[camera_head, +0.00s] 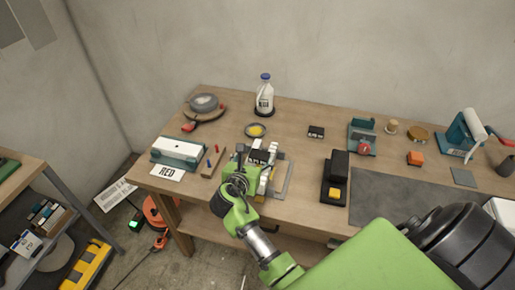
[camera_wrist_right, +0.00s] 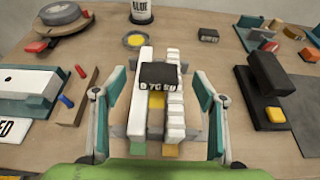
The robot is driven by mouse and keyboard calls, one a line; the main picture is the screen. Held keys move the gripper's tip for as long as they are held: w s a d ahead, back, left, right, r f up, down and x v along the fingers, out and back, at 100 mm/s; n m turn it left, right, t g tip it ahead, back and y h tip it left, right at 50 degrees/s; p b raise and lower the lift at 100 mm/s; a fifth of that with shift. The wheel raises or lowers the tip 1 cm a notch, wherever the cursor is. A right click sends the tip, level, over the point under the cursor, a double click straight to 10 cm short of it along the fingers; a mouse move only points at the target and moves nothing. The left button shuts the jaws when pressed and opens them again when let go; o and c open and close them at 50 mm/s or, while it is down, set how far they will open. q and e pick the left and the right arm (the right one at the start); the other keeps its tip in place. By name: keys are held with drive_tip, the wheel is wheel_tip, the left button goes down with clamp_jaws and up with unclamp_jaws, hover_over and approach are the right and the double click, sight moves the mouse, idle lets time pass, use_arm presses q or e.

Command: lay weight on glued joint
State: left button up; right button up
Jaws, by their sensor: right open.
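A black weight with white lettering (camera_head: 258,156) lies across the top of two white relief pieces set side by side. It also shows in the right wrist view (camera_wrist_right: 165,74). The left white piece (camera_wrist_right: 142,100) looks smooth and the right white piece (camera_wrist_right: 176,105) is notched along its length; the weight covers part of the seam between them. My right gripper (camera_wrist_right: 161,80) is open, one finger on each side of the pieces, with gaps to the weight. In the head view the right gripper (camera_head: 256,160) partly hides the pieces. My left gripper is not in view.
A second black weight (camera_head: 316,131) stands farther back. A glue bottle (camera_head: 264,97) and yellow dish (camera_head: 255,130) stand behind the pieces. A black stand with a yellow block (camera_head: 335,178) is to the right, a teal-and-white box (camera_head: 179,153) to the left.

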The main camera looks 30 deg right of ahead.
use_arm(q)
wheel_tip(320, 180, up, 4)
drive_tip(key=p, duration=0.3)
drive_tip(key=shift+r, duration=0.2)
use_arm(e)
drive_tip(key=v, duration=0.7)
